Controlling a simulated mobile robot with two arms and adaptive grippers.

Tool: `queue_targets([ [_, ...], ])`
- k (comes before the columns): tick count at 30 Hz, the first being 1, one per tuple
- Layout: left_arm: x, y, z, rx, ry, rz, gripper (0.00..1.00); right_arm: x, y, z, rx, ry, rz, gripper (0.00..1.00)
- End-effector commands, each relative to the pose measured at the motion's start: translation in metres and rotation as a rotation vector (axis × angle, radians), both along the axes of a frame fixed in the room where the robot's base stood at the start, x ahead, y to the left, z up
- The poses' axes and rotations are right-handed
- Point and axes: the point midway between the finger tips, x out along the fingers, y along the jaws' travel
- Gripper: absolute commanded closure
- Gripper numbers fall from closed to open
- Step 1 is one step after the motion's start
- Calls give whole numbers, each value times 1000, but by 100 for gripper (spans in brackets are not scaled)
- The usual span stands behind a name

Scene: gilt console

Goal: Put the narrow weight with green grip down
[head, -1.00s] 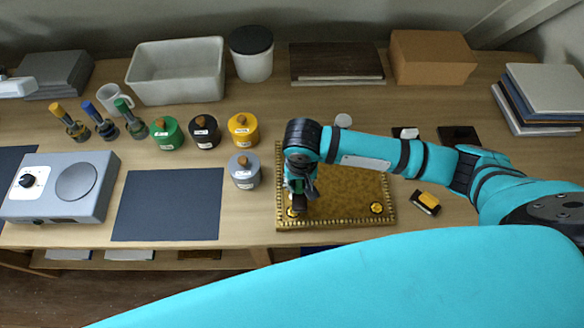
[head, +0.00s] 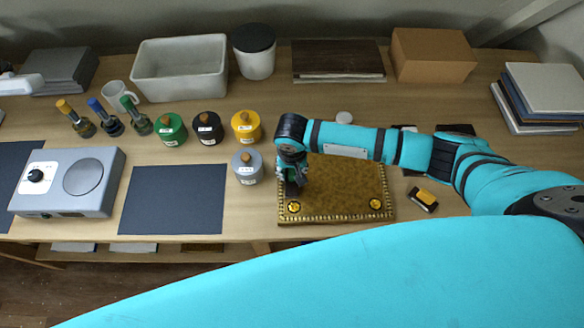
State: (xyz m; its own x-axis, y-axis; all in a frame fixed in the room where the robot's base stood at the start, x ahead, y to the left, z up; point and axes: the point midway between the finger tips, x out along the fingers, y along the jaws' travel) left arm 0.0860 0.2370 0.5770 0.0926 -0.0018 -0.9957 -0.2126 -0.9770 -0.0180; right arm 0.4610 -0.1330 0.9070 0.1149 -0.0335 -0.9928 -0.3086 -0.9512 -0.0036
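The narrow weight with the green grip (head: 138,122) stands on the table at the left, at the right end of a row with a blue-gripped weight (head: 107,122) and a yellow-gripped weight (head: 78,124). Its green grip leans to the left in the picture. My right gripper (head: 298,187) points down over the left part of the gilt plate (head: 345,180), far to the right of the green-gripped weight. Its fingers are small and dark, and I cannot tell whether they are open or hold anything. My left gripper is not in view.
Round pots with green (head: 171,130), black (head: 208,128), yellow (head: 246,127) and grey (head: 247,168) lids stand between the weights and the plate. A grey scale-like device (head: 110,190) is at front left. The dark blue mat (head: 175,200) beside it is bare.

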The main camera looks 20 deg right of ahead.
Motion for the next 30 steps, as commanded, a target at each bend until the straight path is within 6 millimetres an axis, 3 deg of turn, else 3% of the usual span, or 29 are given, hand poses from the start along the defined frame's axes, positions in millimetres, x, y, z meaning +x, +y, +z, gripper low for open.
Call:
queue_targets([
  [3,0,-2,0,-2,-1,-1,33,0,0,0,0,0,0,50],
  [14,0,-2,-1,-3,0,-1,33,0,1,8,2,-2,0,50],
  [30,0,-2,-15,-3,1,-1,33,-12,4,106,2,-2,0,50],
])
